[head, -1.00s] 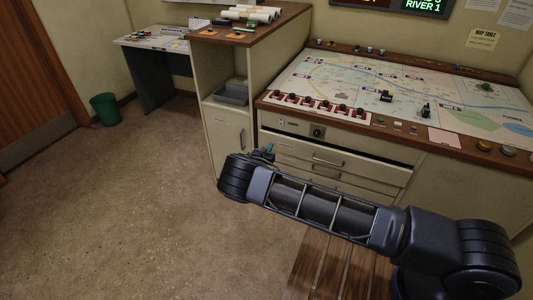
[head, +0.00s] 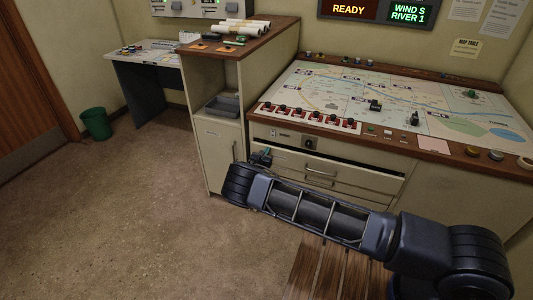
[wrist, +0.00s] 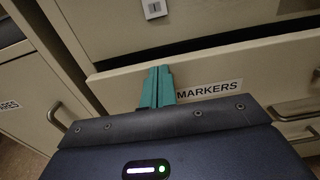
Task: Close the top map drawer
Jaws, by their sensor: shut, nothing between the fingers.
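The top map drawer (head: 352,178) under the console is a cream front with a metal handle. It stands partly open, with a dark gap above its front. In the wrist view the drawer front (wrist: 240,72), labelled MARKERS, stands out from the cabinet. My gripper (head: 262,157) is at the left end of the drawer, partly hidden by my arm. In the wrist view its teal fingers (wrist: 157,86) are shut and empty, in front of the drawer's face left of the label. I cannot tell whether they touch it.
Further closed drawers sit below, partly behind my arm. The map console top (head: 390,100) overhangs above, with switches along its edge. A cabinet (head: 222,150) with a grey tray (head: 222,105) stands to the left. A green bin (head: 96,123) is far left; the floor there is clear.

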